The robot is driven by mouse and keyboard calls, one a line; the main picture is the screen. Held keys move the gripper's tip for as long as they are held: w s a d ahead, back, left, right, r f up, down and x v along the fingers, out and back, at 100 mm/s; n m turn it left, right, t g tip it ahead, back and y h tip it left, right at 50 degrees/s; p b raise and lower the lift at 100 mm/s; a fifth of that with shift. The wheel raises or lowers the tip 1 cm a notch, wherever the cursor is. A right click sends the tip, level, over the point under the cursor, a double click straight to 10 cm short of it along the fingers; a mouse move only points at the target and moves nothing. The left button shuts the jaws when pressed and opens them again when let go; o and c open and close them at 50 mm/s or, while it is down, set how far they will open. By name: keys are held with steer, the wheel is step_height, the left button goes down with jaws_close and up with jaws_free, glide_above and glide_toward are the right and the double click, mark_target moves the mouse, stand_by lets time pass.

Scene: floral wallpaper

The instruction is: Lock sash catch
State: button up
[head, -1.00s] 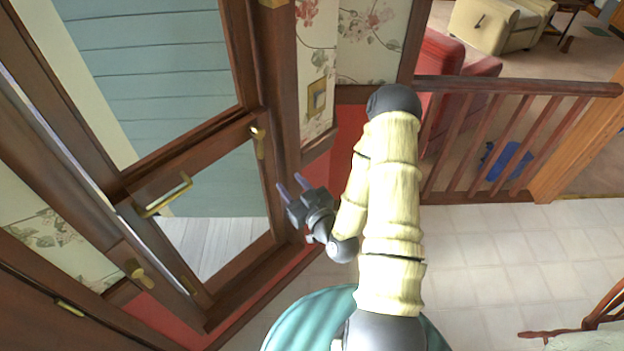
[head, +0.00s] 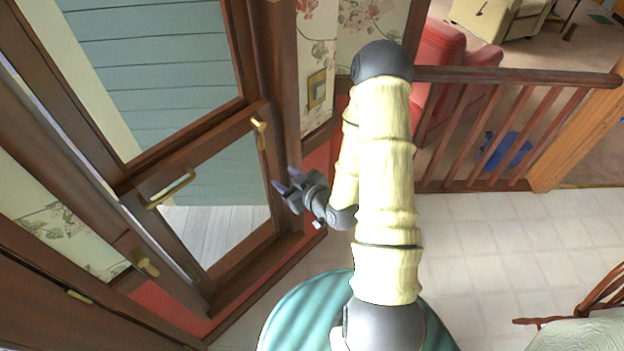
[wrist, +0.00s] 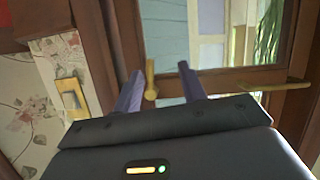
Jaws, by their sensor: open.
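A small brass catch (head: 259,133) sits on the wooden frame of the glazed window or door at left. In the wrist view the brass catch (wrist: 151,82) appears upright between my fingers, beyond them. A brass bar handle (head: 170,190) is on the same frame, lower left; it also shows at the right of the wrist view (wrist: 275,87). My gripper (head: 286,179) is open and empty, below and right of the catch in the head view, with its fingers pointing toward the frame. It also shows in the wrist view (wrist: 161,72). I see no contact with the catch.
A brass wall plate (head: 316,89) is on the floral wall right of the frame. Another brass handle (head: 145,263) is at lower left. A wooden railing (head: 515,76) and a red chair (head: 440,60) stand beyond my arm. Tiled floor (head: 490,245) is open at right.

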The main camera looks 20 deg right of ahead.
steer(key=s+d+r+m+g+h+p, duration=0.2)
steer(key=s+r+m+g+h, duration=0.3)
steer(key=s+r+g, duration=0.5)
steer(key=s+r, duration=0.3)
steer(key=r, duration=0.2)
steer(key=shift+s, duration=0.25)
stand_by(0.8)
steer(key=shift+c, duration=1.1)
steer(key=shift+s+a+r+m+g, duration=0.15)
steer(key=shift+s+r+m+g, duration=0.15)
steer(key=shift+s, duration=0.2)
jaws_close()
steer(key=shift+w+f, duration=0.1)
